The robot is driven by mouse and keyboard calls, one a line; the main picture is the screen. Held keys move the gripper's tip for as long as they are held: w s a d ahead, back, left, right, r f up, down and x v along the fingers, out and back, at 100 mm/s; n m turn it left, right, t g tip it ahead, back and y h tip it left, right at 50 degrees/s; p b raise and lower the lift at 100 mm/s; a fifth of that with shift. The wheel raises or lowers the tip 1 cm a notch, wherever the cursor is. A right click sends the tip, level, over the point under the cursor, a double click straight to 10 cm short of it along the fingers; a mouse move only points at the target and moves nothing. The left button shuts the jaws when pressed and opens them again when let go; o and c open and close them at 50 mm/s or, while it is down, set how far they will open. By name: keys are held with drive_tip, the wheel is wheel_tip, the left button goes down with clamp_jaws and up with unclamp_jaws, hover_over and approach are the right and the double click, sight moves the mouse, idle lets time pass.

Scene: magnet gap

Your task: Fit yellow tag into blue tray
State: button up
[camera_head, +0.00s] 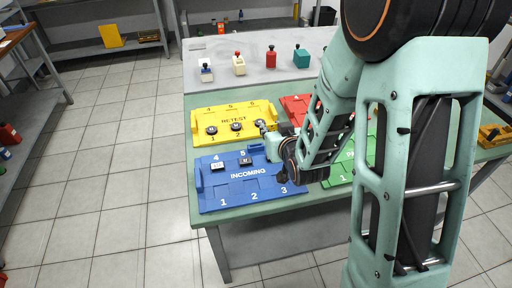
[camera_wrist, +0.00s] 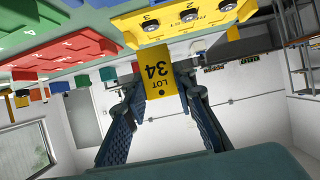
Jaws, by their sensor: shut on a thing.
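The blue tray (camera_head: 236,190), marked INCOMING, lies at the front left of the green table. Small black-and-white pieces sit by its numbers 4 and 5; its front spots 1, 2 and 3 look bare. My gripper (camera_head: 266,135) is over the gap between the blue tray's back right and the yellow tray. In the wrist view my gripper (camera_wrist: 160,85) is shut on the yellow tag (camera_wrist: 160,62), a flat plate printed LOT 34, which sticks out past the fingertips. I cannot make out the tag in the head view.
The yellow RETEST tray (camera_head: 205,141) with round dark pieces lies behind the blue one. A red tray (camera_head: 293,103) and a green tray (camera_head: 340,176) lie to the right, partly behind my arm. Several small handled blocks stand on the grey surface (camera_head: 215,50) behind.

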drive_tip(key=b, duration=0.3)
hover_over(256, 150)
drive_tip(key=f, duration=0.6)
drive_tip(key=shift+w+f, duration=0.3)
drive_tip(key=shift+w+f+b, duration=0.1)
drive_tip(key=shift+f+b, duration=0.2)
drive_tip(key=shift+f, duration=1.3)
drive_tip(key=shift+f, duration=0.15)
drive_tip(key=o, duration=0.7)
drive_tip(key=shift+o, duration=0.2)
